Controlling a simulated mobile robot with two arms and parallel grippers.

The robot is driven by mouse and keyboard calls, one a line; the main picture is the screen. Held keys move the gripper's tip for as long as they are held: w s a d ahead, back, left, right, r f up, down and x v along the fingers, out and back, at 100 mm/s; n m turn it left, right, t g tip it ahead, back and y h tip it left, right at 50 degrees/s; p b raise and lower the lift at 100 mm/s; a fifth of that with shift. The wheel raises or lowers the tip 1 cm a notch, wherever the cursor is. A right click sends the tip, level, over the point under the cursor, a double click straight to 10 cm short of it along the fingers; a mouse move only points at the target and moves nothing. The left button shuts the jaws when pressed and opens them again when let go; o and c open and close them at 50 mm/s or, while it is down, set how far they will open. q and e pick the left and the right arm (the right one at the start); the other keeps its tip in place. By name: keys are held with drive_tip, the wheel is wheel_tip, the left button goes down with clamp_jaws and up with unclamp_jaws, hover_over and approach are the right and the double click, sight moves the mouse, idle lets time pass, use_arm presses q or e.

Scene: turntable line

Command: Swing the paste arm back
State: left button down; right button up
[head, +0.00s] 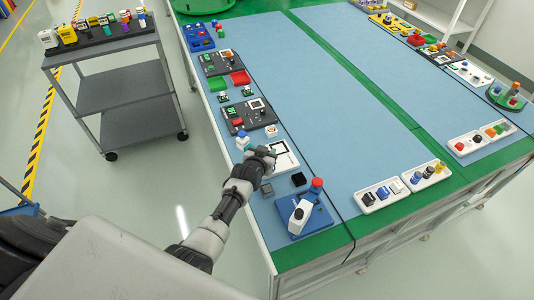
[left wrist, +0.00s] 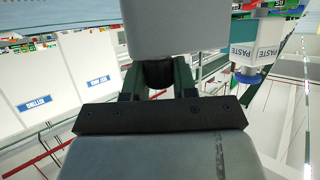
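My left gripper (head: 265,153) is over the table by a white-framed board (head: 285,158). In the left wrist view, its two dark fingers (left wrist: 158,78) are apart, with a pale grey block (left wrist: 178,25) across their tips. Whether they grip it is unclear. My right gripper is out of view.
Dark trays (head: 250,115) line the left edge. The blue middle strip (head: 350,110) is clear.

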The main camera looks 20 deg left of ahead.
use_arm(q)
drive_tip(key=c, duration=0.9)
unclamp_jaws()
drive_tip(key=v, duration=1)
drive_tip(key=shift+s+r, duration=0.2)
drive_tip(key=shift+s, duration=0.15)
